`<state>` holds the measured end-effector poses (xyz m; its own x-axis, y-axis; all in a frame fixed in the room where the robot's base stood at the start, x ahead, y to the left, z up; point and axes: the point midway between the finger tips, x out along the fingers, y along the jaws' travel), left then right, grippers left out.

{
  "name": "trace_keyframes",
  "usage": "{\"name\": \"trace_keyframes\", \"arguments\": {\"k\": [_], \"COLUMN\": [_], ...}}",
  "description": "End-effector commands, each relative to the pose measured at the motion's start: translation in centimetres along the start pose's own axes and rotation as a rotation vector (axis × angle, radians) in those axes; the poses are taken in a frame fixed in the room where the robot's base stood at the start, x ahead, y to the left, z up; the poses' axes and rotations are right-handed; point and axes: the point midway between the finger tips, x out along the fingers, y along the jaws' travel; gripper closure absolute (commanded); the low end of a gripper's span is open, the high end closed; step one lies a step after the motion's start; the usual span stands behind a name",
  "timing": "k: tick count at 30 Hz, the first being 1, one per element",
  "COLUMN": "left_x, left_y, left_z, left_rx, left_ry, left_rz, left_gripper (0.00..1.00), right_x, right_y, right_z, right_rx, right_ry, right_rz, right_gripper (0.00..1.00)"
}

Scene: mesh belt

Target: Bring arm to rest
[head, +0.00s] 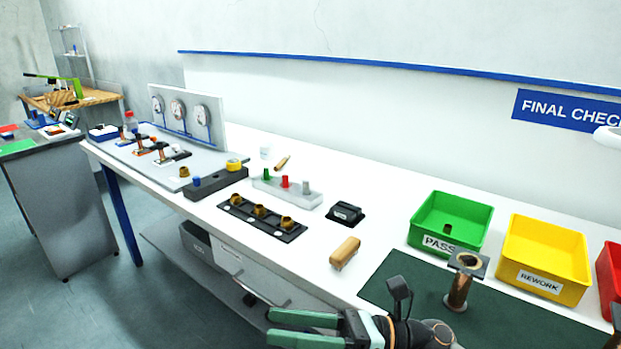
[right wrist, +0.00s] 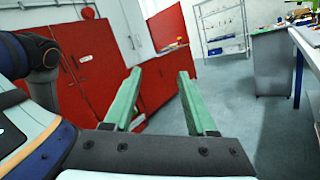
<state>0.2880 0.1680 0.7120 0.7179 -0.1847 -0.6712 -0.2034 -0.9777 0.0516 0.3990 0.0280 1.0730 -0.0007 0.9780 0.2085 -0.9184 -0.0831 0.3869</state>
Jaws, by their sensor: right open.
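My right gripper (head: 268,328) shows at the bottom of the head view, with its green fingers pointing left, just off the front edge of the white workbench (head: 325,270). Its fingers are apart with nothing between them. In the right wrist view the same gripper (right wrist: 158,75) is open and empty, pointing over the floor toward red cabinets. My left gripper is not in either view.
A dark green mat (head: 395,290) carries a copper-coloured part with a square flange (head: 458,292). Behind it stand a green PASS bin (head: 480,215), a yellow REWORK bin (head: 570,265) and a red bin (head: 609,275). A wooden-topped block (head: 345,252) lies near the bench's front. The floor (right wrist: 225,130) is open.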

Motion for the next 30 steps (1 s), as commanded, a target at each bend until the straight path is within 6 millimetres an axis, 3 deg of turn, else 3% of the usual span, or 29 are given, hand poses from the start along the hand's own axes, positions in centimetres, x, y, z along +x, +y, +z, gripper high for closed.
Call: {"name": "trace_keyframes", "arguments": {"k": [4,8,11,15,21,25,26,30], "left_x": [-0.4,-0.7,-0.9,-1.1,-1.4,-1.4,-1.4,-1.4], "left_y": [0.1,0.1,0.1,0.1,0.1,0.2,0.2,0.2], "left_z": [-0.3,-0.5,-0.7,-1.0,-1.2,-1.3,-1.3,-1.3], "left_rx": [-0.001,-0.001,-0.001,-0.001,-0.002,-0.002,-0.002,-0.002], "left_ry": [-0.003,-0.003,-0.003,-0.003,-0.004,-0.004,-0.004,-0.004], "left_rz": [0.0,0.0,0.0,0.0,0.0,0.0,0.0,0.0], "left_gripper": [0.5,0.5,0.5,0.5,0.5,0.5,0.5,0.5], "right_x": [-2.7,-7.3,-11.8,-18.1,-24.1,-25.7,-25.9,-26.0], "right_y": [-2.9,-6.2,-8.3,-9.0,-5.3,-2.6,-2.2,-2.1], "right_z": [0.8,-1.2,-5.1,-13.3,-24.9,-29.2,-29.9,-30.1], "right_rx": [0.491,0.925,1.256,1.693,2.123,2.262,-2.275,-2.266], "right_ry": [-0.377,-0.705,-0.966,-1.351,-1.83,-2.031,2.057,2.053], "right_rz": [-0.146,-0.267,-0.358,-0.48,-0.611,-0.655,0.663,0.66], "right_gripper": [0.43,0.43,0.43,0.43,0.43,0.43,0.43,0.43]}}
